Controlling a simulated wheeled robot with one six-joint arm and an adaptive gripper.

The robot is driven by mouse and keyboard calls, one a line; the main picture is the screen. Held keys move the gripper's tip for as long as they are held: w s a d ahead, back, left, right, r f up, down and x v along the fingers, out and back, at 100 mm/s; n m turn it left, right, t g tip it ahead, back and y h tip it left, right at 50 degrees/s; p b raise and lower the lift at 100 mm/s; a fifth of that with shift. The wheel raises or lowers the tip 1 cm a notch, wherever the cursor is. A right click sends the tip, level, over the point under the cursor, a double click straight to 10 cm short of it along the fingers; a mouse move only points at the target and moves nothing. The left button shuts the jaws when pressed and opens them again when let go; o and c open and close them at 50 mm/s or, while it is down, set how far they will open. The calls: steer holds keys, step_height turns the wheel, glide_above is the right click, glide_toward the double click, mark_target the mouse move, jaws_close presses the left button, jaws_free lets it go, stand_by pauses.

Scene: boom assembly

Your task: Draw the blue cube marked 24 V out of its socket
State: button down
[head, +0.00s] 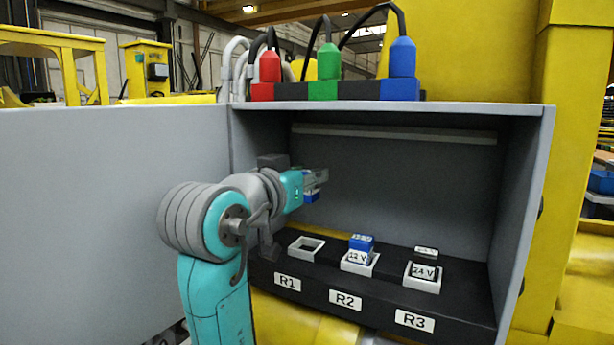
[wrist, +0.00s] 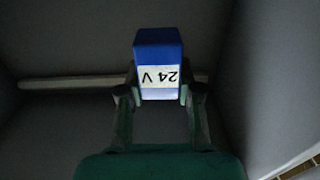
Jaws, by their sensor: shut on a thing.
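My gripper (head: 318,179) is inside the grey cabinet, raised above the socket row at the left. It is shut on the blue cube (head: 311,197), which is clear of any socket. In the wrist view the blue cube (wrist: 158,52) sits between the two fingers of my gripper (wrist: 158,92), and its white label reads 24 V, upside down. The R1 socket (head: 292,253), a white square frame, is empty and lies below my gripper.
The R2 socket (head: 346,267) holds a blue cube marked 12 V (head: 360,243). Cabinet walls (head: 522,220) and an open door (head: 100,200) bound the space. Red, green and blue plugs stand on top.

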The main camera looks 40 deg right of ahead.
steer(key=v, duration=1.5)
stand_by(0.6)
